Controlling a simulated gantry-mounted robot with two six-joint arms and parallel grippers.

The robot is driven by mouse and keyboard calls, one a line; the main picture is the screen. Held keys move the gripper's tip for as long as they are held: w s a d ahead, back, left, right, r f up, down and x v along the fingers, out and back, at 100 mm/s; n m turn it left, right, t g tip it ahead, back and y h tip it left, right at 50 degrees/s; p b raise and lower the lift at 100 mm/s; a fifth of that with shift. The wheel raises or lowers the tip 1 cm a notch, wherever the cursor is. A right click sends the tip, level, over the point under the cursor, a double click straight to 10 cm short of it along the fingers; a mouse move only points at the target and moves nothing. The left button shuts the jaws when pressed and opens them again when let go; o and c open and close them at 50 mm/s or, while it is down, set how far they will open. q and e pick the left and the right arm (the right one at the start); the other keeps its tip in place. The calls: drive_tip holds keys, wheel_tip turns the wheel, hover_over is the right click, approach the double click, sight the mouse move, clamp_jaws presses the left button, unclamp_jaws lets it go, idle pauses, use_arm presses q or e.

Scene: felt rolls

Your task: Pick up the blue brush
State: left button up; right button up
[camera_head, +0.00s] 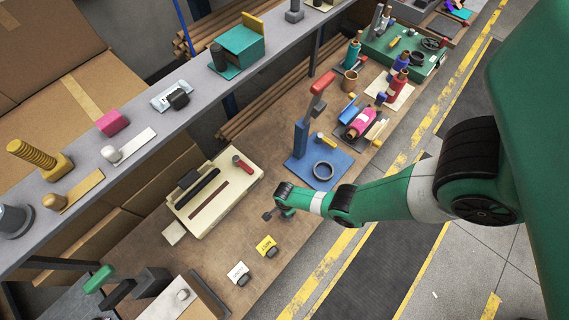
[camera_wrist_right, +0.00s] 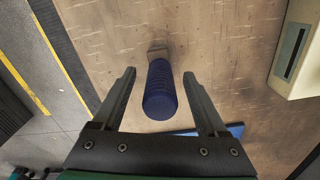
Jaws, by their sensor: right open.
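The blue brush (camera_wrist_right: 160,92) shows in the right wrist view as a ribbed blue handle with a greyish end at the top. It lies between the two fingers of my right gripper (camera_wrist_right: 158,74). The fingers are open, with a visible gap on each side of the handle. In the head view, my right gripper (camera_head: 280,205) is low over the wooden bench, between the cream machine and the blue mat. There the arm hides most of the brush; a small dark end (camera_head: 268,215) shows beside the gripper. My left gripper is not in view.
A cream machine (camera_head: 180,213) stands left of the gripper. A yellow tag (camera_head: 264,243) and a white tag (camera_head: 238,271) lie in front.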

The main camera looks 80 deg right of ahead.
wheel_tip(320, 180, down, 2)
drive_tip(key=shift+f+b, duration=0.1)
drive_tip(key=shift+b, duration=0.35)
clamp_jaws()
drive_tip(key=shift+r, duration=0.2)
